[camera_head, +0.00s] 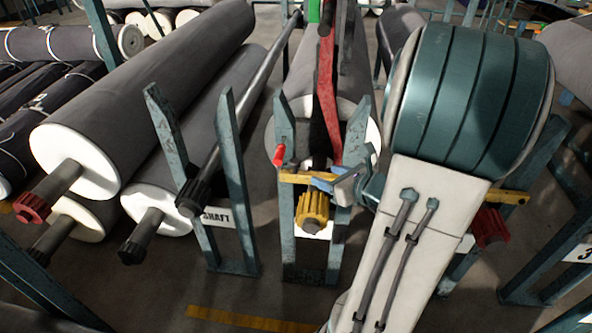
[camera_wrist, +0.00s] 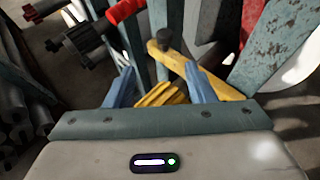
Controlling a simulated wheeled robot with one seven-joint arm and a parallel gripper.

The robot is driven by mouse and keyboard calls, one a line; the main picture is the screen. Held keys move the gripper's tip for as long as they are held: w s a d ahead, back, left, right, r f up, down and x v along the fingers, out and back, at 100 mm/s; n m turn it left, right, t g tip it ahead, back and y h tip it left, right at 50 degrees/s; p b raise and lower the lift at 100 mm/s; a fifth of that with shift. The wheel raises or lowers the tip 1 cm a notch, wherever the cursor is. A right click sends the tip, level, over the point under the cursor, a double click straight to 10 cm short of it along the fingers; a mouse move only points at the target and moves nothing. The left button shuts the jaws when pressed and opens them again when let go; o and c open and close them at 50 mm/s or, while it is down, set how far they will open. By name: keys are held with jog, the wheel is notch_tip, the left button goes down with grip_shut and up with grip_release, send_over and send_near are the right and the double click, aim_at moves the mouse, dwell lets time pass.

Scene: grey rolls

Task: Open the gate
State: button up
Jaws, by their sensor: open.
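The gate appears to be the yellow bar (camera_head: 300,178) lying across two teal upright posts in the head view. A red piece (camera_head: 279,153) sits by its left end. In the wrist view the yellow bar (camera_wrist: 218,84) runs diagonally from a dark-topped round end down to the right. My gripper (camera_wrist: 159,68) is open, its two blue fingers apart with nothing held between them. In the head view my gripper (camera_head: 326,184) is at the bar's right part; I cannot tell whether it touches. My wrist hides the bar's right end.
A yellow toothed shaft end (camera_head: 312,210) sticks out just below the bar. Teal posts (camera_head: 284,220) stand close on both sides. Another yellow bar (camera_head: 510,197) is at right.

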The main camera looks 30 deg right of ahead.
aim_at(298, 164)
jog(key=p+x, duration=0.1)
jog(key=x, duration=0.3)
jog(key=p+x, duration=0.1)
jog(key=x, duration=0.4)
jog(key=p+x, duration=0.1)
jog(key=x, duration=0.4)
jog(key=shift+d+p, duration=0.35)
jog(key=shift+d, duration=0.05)
grip_shut()
